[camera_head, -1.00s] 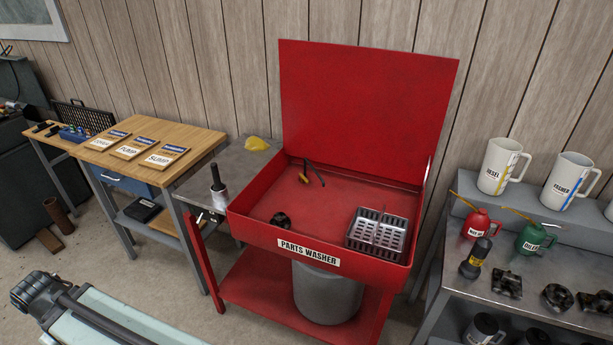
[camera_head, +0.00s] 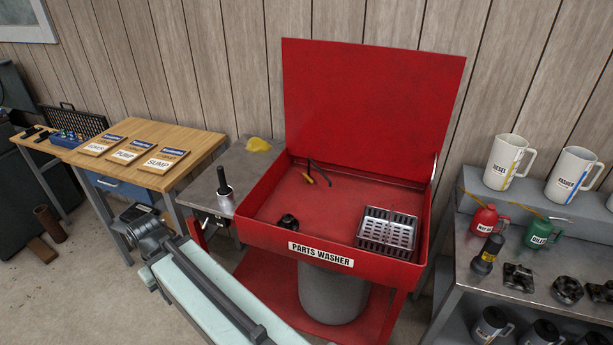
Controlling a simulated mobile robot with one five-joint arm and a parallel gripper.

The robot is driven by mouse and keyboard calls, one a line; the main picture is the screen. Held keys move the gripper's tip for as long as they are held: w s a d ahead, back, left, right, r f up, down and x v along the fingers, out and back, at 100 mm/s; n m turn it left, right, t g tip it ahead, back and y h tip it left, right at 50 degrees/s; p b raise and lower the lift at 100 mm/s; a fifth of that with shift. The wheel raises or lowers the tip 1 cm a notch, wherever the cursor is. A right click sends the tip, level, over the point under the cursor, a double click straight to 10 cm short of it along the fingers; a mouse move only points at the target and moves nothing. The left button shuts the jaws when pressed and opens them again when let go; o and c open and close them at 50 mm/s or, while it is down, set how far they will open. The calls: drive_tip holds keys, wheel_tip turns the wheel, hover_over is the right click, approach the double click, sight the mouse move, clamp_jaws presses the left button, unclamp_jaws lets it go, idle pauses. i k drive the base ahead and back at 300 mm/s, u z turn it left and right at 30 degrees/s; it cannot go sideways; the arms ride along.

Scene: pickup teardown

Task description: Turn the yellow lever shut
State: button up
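A small yellow piece, which looks like the lever (camera_head: 309,180), sits at the foot of a thin dark bent spout (camera_head: 318,170) near the back left of the red parts washer basin (camera_head: 335,205). It is too small to tell how far it is turned. My pale arm link and grey joint show at the lower left, in front of the bench and the washer's left side. I make out no gripper fingers, and nothing of mine touches the lever.
The basin holds a metal basket (camera_head: 387,232) and a small dark part (camera_head: 288,222). The raised red lid (camera_head: 372,100) stands behind. A grey side bench (camera_head: 200,190) bears a dark-handled tool (camera_head: 224,190) and yellow cloth (camera_head: 258,144). A shelf with jugs (camera_head: 508,162) is at right.

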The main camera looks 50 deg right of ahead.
sight(306, 178)
drive_tip(key=z, duration=0.1)
drive_tip(key=i, duration=1)
drive_tip(key=u, duration=0.05)
